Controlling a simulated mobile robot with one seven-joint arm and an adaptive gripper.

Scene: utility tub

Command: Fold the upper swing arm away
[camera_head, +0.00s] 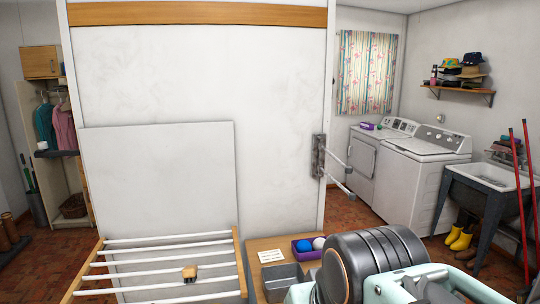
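The upper swing arm (337,158) is a thin white bar on a grey wall bracket (318,157) at the right edge of the white partition. It sticks out to the right from the bracket, out over the room. A lower swing arm (338,183) comes from the same bracket just below it and also points out to the right. Part of my own arm fills the bottom right foreground, below and to the right of the bracket and apart from it. My gripper's fingers do not show.
Washing machines (425,165) and a utility tub (492,178) stand behind at right.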

